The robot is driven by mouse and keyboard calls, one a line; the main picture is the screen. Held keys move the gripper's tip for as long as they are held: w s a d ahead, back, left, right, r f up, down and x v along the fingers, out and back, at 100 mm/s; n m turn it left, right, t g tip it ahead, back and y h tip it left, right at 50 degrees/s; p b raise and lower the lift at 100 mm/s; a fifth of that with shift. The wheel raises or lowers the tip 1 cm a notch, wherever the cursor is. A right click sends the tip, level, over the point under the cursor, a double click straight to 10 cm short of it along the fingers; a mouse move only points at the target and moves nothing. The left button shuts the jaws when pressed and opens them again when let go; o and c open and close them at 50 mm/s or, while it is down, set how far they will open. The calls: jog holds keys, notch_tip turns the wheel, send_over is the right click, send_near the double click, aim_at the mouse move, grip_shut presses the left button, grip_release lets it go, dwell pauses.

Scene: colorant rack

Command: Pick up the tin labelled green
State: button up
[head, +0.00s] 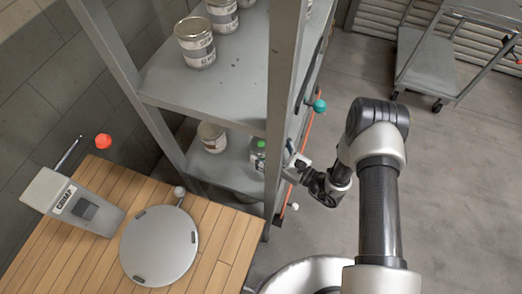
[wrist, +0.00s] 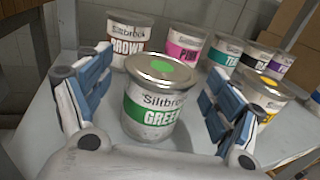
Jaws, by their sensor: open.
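The green tin (wrist: 155,98) stands upright on the grey shelf, with a silver lid bearing a green dot and a green band reading GREEN. In the wrist view it sits between the two blue-padded fingers of my gripper (wrist: 155,105), which are open, with a gap showing on each side of the tin. In the head view the green tin (head: 258,150) shows partly on the lower shelf, half hidden by the rack post. My gripper (head: 292,168) reaches in there from the right, and its fingertips are hard to make out.
Behind the green tin stand the brown tin (wrist: 128,38), pink tin (wrist: 185,47), teal tin (wrist: 223,52) and others. The yellow tin (wrist: 262,95) is close at right, behind the right finger. The rack post (head: 285,110) stands beside my gripper. A wooden bench (head: 210,240) is at left.

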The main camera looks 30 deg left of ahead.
jog(key=shift+w+a, duration=0.2)
jog(key=shift+a, duration=0.85)
jog(key=c, duration=1.3)
